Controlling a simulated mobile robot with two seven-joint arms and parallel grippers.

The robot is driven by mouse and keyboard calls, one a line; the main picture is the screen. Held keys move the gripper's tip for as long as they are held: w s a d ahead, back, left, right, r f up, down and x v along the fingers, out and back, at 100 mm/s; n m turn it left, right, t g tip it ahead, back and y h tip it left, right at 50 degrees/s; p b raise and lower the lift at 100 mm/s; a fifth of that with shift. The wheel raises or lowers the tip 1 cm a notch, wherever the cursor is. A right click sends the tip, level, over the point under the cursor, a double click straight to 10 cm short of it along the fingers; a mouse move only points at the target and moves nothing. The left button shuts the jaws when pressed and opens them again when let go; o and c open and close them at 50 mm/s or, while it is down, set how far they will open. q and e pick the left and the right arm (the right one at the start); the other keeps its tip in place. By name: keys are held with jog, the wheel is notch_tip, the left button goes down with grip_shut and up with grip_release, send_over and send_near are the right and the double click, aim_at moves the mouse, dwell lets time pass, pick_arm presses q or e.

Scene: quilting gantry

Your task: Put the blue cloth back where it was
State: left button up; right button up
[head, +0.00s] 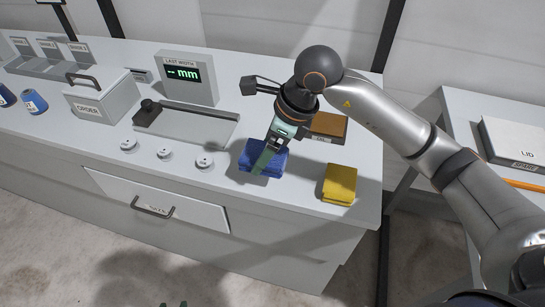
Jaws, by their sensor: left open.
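The folded blue cloth (249,156) lies on the grey counter near its front edge. My left gripper (265,160) points down at it with its green fingers over the cloth. The jaws are open, and the fingers hide part of the cloth. I cannot tell whether the fingers touch it. My right gripper does not show clearly.
A folded yellow cloth (340,184) lies to the right. A brown block or cloth (328,124) sits behind, partly hidden by the gripper. Several round knobs (204,162) and a shallow recessed tray (200,124) are to the left. A width display (187,76) stands behind.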

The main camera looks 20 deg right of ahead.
aim_at(272, 160)
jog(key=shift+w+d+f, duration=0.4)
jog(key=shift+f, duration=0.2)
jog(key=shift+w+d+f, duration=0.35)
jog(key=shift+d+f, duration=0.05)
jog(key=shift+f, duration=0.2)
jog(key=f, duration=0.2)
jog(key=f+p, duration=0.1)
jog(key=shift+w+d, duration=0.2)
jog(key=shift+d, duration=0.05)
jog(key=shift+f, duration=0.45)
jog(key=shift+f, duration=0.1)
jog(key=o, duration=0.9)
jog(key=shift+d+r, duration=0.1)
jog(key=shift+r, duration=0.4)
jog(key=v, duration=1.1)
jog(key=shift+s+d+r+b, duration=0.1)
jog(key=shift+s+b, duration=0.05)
jog(key=shift+b, duration=0.15)
